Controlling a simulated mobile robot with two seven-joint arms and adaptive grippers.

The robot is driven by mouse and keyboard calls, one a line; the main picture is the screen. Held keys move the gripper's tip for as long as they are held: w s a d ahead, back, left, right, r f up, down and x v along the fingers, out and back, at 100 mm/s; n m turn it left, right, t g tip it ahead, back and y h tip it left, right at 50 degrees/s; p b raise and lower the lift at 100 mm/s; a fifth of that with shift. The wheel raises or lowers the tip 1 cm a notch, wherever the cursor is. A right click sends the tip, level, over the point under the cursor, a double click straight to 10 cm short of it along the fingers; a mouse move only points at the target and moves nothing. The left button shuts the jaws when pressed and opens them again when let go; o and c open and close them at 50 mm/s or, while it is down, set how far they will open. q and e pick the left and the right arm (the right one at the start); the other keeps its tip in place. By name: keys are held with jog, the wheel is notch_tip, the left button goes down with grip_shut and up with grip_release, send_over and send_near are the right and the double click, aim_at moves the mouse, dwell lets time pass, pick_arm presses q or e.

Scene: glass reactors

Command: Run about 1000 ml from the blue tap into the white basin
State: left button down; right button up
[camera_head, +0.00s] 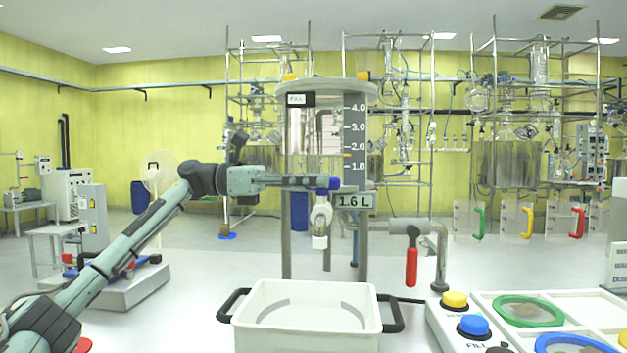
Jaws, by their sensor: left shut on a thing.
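The blue tap (334,184) sits under a clear tank (330,128) with a scale marked 1.0 to 4.0. A display (353,201) below the tank reads 1.6 L. My left gripper (318,183) comes in from the left and is shut on the blue tap's handle, hiding part of it. The tap's white spout (320,228) points down above the white basin (305,337). The basin stands on the white table with a black handle at each side. I cannot make out a stream or how much liquid is in the basin. My right gripper is out of view.
A red-handled valve (411,266) on a grey pipe stands right of the basin. A panel with a yellow button (455,300) and a blue button (473,327) is at front right, beside green (530,310) and blue rings. Glass reactors stand behind.

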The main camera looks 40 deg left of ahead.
pick_arm(q)
jog(key=c, duration=1.4)
grip_release()
jog(key=v, duration=1.2)
jog(key=shift+f, duration=0.1)
